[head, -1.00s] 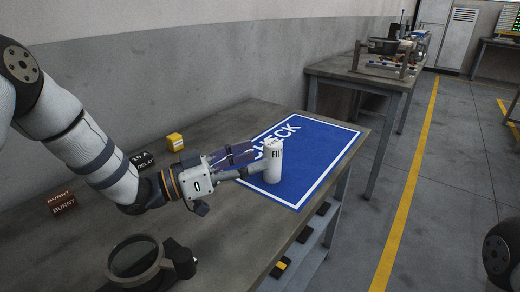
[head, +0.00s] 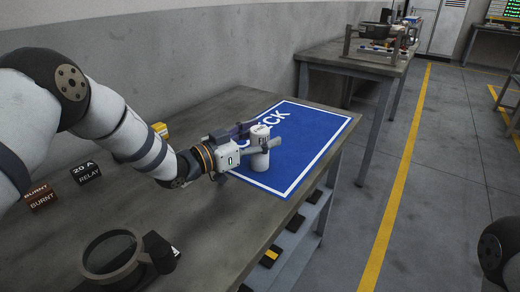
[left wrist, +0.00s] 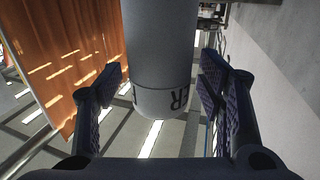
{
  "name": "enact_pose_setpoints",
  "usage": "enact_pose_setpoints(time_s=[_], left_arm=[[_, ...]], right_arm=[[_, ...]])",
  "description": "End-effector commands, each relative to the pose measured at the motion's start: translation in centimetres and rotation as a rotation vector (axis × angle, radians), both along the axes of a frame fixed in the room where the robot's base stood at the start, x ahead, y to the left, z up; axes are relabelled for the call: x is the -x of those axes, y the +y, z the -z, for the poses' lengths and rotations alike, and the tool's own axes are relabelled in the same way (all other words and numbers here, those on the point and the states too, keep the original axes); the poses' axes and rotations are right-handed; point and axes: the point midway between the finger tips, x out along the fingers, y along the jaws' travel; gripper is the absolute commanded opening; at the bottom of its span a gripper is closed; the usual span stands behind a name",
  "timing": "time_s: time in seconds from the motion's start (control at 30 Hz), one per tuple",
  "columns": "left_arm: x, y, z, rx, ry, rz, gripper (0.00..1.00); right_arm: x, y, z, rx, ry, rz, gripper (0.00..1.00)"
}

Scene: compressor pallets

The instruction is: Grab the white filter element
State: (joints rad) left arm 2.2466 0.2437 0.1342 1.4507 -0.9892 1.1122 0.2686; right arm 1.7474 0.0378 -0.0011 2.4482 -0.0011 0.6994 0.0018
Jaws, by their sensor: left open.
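The white filter element (head: 261,160) is a white cylinder with dark lettering. It stands upright on the blue CHECK mat (head: 313,133), near the mat's left part. My left gripper (head: 262,138) is open, with its fingers on either side of the filter's upper part. In the left wrist view the filter (left wrist: 158,45) fills the space between the two dark finger pads (left wrist: 160,88), with a visible gap on each side. My right gripper is not in view.
On the bench lie a round magnifier-like ring (head: 112,252), a black relay block (head: 86,172), brown BURNT blocks (head: 40,197) and a yellow block (head: 160,129). A second bench (head: 350,65) with equipment stands behind. The mat right of the filter is clear.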

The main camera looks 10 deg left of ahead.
Motion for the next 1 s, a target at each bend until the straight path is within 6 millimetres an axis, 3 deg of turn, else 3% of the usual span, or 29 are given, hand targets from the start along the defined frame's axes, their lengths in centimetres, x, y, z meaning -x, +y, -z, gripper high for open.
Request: enact_pose_setpoints(time_s=[0.1, 0.33, 0.6, 0.73, 0.87, 1.0], left_arm=[[0.0, 0.0, -0.1, 0.000, -0.001, 0.000, 0.60], [0.1, 0.0, -0.1, 0.000, -0.001, 0.000, 0.08], [0.1, 0.1, -0.2, 0.000, -0.001, 0.000, 0.08], [0.0, 0.0, -1.2, 0.000, -0.004, 0.001, 0.08], [0.1, 0.0, -3.9, 0.000, -0.010, 0.001, 0.08], [3.3, -0.4, -8.5, 0.001, -0.020, 0.002, 0.08]], right_arm=[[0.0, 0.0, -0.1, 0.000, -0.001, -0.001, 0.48], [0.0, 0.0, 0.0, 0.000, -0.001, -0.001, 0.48], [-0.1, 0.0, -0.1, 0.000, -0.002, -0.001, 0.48], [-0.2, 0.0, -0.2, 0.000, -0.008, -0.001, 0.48], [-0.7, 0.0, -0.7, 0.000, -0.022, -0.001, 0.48], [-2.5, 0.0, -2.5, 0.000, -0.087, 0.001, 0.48]])
